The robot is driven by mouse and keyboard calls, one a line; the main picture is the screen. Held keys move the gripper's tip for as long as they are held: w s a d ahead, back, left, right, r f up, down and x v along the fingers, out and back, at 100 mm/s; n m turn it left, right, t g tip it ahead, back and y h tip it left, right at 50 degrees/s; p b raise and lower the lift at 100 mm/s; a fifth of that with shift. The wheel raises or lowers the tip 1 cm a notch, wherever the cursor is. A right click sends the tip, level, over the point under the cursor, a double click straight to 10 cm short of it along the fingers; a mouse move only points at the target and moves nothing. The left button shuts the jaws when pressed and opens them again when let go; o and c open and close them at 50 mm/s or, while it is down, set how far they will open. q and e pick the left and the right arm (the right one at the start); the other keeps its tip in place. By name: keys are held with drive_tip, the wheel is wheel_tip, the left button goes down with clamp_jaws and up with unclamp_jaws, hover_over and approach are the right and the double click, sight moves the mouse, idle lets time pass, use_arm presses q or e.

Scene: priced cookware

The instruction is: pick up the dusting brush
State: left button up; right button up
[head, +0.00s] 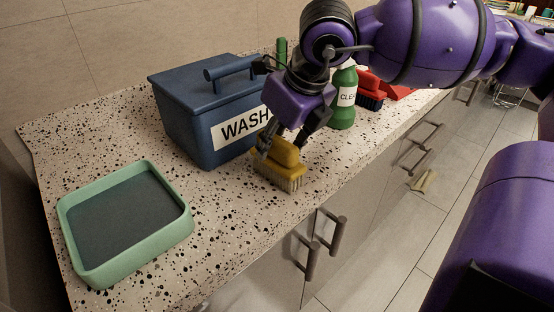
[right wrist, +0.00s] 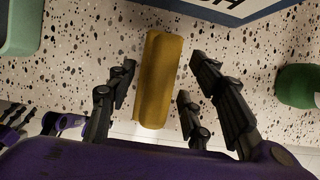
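A yellow brush (head: 278,166) with a rounded handle block and pale bristles stands bristles-down on the speckled counter, in front of the blue bin. My right gripper (head: 284,140) is directly above it, fingers pointing down. In the right wrist view the yellow brush (right wrist: 158,80) lies between the spread fingers of the right gripper (right wrist: 161,88), with gaps visible on both sides.
A blue lidded bin labelled WASH (head: 190,120) stands close behind the yellow brush. A green bottle (head: 344,108) stands to the right. A mint-green tray (head: 80,262) sits at the front left. The counter's front edge, with cabinet handles (head: 328,232) below, is near the brush.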

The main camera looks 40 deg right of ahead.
clamp_jaws()
idle(0.3)
drive_tip(key=shift+r, duration=0.1)
drive_tip(key=shift+r, duration=0.3)
wheel_tip(320, 180, up, 3)
drive_tip(key=shift+f+p, duration=0.2)
drive_tip(key=shift+p, duration=0.2)
drive_tip(key=s+r, duration=0.1)
drive_tip(key=r, duration=0.1)
drive_tip(key=s+r+p, duration=0.1)
drive_tip(key=s+a+r, duration=0.1)
drive_tip(key=s+r, duration=0.1)
drive_tip(key=shift+s+r, duration=0.1)
drive_tip(key=shift+r, duration=0.25)
drive_tip(key=s+a+r, duration=0.2)
drive_tip(key=s+r, duration=0.2)
drive_tip(key=s, duration=0.5)
drive_tip(key=shift+s+a+r+p, duration=0.15)
drive_tip(key=shift+s+r+p, duration=0.05)
drive_tip(key=shift+s+p, duration=0.1)
